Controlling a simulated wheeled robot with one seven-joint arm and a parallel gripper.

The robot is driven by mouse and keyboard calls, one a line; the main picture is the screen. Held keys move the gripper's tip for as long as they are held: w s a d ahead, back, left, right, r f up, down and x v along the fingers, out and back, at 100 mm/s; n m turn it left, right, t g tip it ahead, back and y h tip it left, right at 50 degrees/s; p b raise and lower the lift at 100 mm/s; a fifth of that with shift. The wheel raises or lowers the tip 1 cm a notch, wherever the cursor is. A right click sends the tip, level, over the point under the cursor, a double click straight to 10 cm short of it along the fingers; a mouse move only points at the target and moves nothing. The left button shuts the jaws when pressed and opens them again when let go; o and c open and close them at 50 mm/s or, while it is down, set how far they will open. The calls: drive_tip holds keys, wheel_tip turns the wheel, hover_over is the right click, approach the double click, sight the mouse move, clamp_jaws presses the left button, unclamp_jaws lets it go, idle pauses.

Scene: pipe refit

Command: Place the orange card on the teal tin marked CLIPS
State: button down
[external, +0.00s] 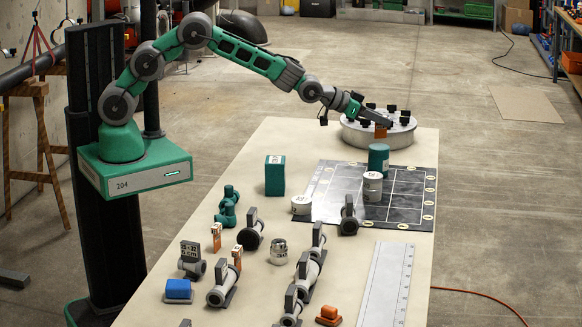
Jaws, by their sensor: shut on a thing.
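My gripper (379,121) is at the far end of the table, in front of the round grey lidded vessel. It is shut on a small orange card (380,131), which hangs below the fingertips. A teal tin (379,160) stands upright at the back of the dark gridded mat, almost directly below the card in the picture. A small gap seems to show between card and tin. The tin's marking is too small to read. Two other small orange pieces with pale labels, one farther back (216,231) and one nearer (237,252), stand at the left of the table.
The round grey vessel (350,133) with dark knobs is close behind the gripper. A teal box (275,175), grey pipe fittings (308,270) and a white ruler (385,285) occupy the nearer table.

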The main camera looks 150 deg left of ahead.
sight(381, 128)
drive_tip(key=shift+f, duration=1.3)
drive_tip(key=c, duration=1.4)
unclamp_jaws()
drive_tip(key=shift+r, duration=0.15)
